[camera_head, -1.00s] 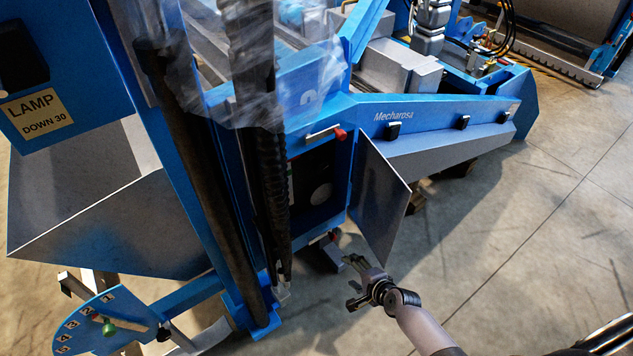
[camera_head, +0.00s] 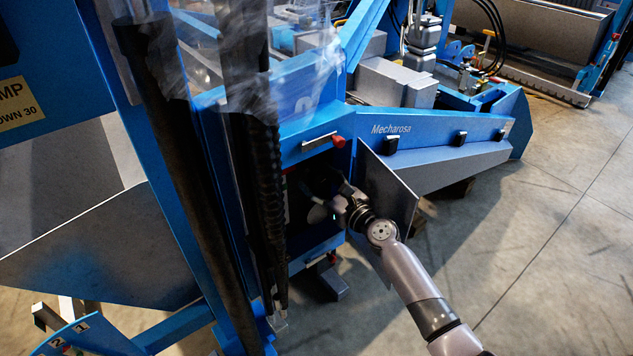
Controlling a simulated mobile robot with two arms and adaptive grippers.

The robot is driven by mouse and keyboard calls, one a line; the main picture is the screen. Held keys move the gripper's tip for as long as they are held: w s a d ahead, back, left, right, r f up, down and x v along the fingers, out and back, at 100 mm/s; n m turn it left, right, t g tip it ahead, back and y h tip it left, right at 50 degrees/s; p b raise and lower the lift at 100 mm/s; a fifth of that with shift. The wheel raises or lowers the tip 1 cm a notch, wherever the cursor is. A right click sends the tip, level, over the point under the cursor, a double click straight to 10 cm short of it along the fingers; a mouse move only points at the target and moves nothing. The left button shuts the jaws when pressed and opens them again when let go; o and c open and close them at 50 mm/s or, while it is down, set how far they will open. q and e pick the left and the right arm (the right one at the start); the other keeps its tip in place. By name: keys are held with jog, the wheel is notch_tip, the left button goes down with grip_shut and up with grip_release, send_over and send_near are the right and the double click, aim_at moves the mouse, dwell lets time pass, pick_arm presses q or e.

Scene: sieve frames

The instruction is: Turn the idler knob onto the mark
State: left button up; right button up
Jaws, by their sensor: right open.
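The round grey idler knob (camera_head: 316,214) sits inside a dark opening in the blue machine, partly hidden by my gripper. I cannot make out the mark. My right gripper (camera_head: 329,203) reaches into the opening from the right and is open, with its fingers close by the knob. I cannot tell whether they touch it. My left gripper is not in view.
A grey door panel (camera_head: 390,190) stands open just right of the opening, close to my right arm. A handle with a red end (camera_head: 338,142) is above the opening. Dark ribbed bellows (camera_head: 268,190) stand to its left. The floor at right is clear.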

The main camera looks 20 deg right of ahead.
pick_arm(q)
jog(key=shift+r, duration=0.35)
pick_arm(e)
jog(key=shift+w+a, duration=0.2)
jog(key=shift+w, duration=0.25)
jog(key=c, duration=1.2)
